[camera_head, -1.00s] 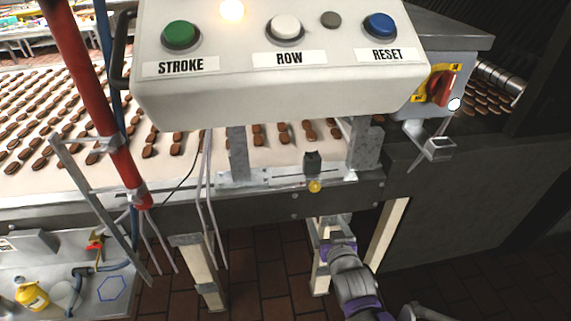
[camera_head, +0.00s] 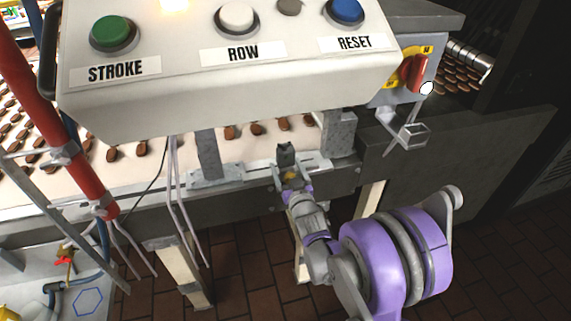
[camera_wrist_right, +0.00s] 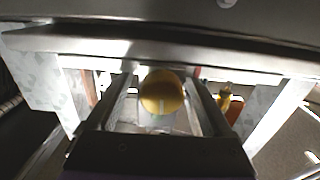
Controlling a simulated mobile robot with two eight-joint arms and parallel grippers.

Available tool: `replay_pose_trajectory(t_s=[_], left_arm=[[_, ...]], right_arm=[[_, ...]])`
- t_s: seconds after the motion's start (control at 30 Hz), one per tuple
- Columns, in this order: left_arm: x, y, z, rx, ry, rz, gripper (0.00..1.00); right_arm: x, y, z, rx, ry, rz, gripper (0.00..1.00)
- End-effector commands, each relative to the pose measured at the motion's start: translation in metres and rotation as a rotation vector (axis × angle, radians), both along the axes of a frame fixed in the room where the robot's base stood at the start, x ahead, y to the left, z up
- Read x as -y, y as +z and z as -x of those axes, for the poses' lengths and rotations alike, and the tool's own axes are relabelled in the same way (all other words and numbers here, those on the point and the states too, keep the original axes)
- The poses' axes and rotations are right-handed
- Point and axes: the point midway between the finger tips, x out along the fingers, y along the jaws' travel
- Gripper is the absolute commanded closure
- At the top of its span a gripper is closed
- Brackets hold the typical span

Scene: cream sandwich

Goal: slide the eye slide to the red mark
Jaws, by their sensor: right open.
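The eye slide (camera_head: 285,154) is a small black block with a yellow knob (camera_head: 291,175) on its front, on a metal rail at the conveyor's near edge. My right gripper (camera_head: 292,170) is open at the knob. In the right wrist view the round yellow knob (camera_wrist_right: 162,92) sits between the two open fingers (camera_wrist_right: 160,100), with a gap at least on its right side. A small red patch (camera_wrist_right: 197,73) shows just right of the knob there; I cannot tell if it is the red mark. No red mark is clear in the head view. My left gripper is out of view.
A control box (camera_head: 230,90) with STROKE, ROW and RESET buttons overhangs the rail. Metal posts (camera_head: 208,155) and (camera_head: 338,132) stand either side of the slide. A red pipe (camera_head: 60,120) is at left. A red rotary switch (camera_head: 416,74) is at right.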

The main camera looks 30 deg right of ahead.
Motion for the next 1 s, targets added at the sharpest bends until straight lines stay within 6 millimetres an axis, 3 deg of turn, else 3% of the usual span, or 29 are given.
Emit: replay_pose_trajectory(t_s=[0.13,0.43,0.9,1.0], left_arm=[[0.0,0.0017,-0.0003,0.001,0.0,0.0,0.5],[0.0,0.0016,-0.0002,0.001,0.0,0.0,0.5],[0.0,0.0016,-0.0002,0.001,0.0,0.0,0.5],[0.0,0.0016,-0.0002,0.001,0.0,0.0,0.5]], right_arm=[[0.0022,0.0,-0.0099,0.0,0.0,0.0,0.15],[0.0025,-0.0003,-0.0111,-0.001,0.0,0.0,0.17],[0.0025,-0.0003,-0.011,-0.001,0.0,0.0,1.0],[0.0025,-0.0003,-0.011,-0.001,0.0,0.0,1.0]])
